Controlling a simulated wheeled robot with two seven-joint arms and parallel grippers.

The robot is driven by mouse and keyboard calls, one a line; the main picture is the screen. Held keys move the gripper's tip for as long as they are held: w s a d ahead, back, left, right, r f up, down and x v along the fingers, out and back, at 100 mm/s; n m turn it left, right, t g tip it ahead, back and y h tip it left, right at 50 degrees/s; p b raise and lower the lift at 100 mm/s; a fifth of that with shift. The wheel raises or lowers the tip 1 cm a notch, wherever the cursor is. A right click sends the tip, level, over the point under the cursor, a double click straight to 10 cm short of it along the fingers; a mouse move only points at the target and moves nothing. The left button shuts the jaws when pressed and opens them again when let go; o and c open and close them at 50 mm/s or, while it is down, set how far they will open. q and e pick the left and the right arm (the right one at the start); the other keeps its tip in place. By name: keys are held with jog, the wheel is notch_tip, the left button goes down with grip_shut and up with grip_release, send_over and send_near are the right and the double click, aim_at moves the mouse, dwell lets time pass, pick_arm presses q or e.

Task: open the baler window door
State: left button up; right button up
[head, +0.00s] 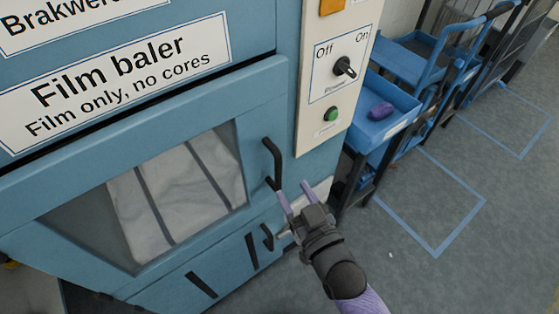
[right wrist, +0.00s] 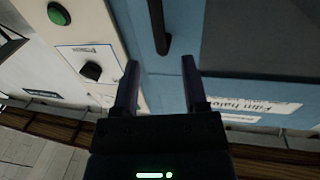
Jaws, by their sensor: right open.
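The blue film baler has a window door (head: 80,190) with a glass pane, and pale wrapped material with dark straps shows behind it. The door looks shut. Its black bar handle (head: 272,163) stands upright at the door's right edge; it also shows in the right wrist view (right wrist: 158,25), beyond the fingertips. My right gripper (head: 292,194) is open, its two fingers near the handle's lower end. In the right wrist view my right gripper (right wrist: 160,65) has the handle's end between and ahead of its fingers, with no clear contact. My left gripper is not in view.
A control panel with a black Off/On switch (head: 345,67) and a green button (head: 331,114) is right of the door. A blue cart (head: 385,125) with a purple item (head: 381,111) stands further right. Grey floor (head: 430,270) is clear at lower right.

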aim_at(280, 169)
jog(key=x, duration=0.2)
jog(key=b+x, duration=0.1)
jog(key=x, duration=0.4)
jog(key=shift+f+b, duration=0.25)
jog(key=shift+b, duration=0.15)
jog(key=shift+w+a, duration=0.15)
jog(key=shift+w, duration=0.15)
jog(key=shift+w+r, duration=0.1)
jog(key=shift+w, duration=0.05)
grip_shut()
dwell(0.4)
